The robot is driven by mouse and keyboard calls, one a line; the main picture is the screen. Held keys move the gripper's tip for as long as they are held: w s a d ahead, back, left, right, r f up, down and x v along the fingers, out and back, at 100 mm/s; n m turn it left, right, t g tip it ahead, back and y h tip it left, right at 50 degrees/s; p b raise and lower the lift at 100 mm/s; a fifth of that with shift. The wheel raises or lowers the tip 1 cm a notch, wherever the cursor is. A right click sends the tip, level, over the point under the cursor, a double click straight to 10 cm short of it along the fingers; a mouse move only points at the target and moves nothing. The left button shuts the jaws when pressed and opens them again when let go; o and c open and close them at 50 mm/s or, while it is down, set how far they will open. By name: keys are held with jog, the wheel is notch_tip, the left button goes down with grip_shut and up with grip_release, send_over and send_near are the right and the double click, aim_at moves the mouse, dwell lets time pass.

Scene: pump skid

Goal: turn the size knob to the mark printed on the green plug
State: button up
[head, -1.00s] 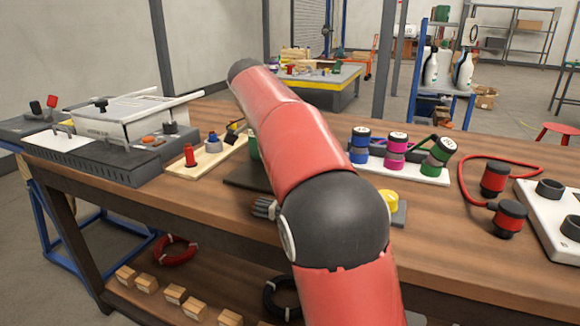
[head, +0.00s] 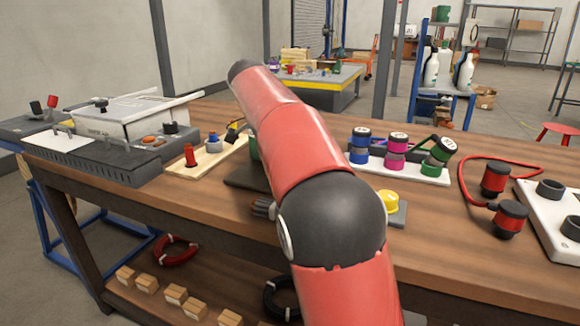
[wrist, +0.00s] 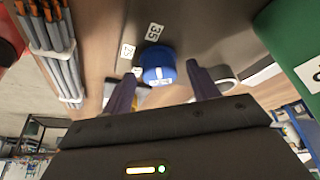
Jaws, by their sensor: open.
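The size knob is a blue round knob (wrist: 158,66) with a white line on its near side, seen in the wrist view on a dark panel. White labels lie around it; one label (wrist: 155,32) reads about 35, and the others are too small to read surely. My gripper (wrist: 162,72) is open, with one dark finger on each side of the knob; I cannot tell whether they touch it. In the head view my red arm hides the knob and gripper. The green plug (head: 438,153) leans at the right end of a white rack; its mark is unreadable.
Blue (head: 360,145) and magenta (head: 396,152) plugs share the rack. A yellow knob (head: 387,200) is right of my arm. A green body (wrist: 292,45) with a white label stands close right of my gripper; grey cables (wrist: 55,50) lie left.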

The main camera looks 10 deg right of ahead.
jog(key=v, duration=0.7)
jog(key=shift+a+r, duration=0.2)
jog(key=shift+r, duration=0.15)
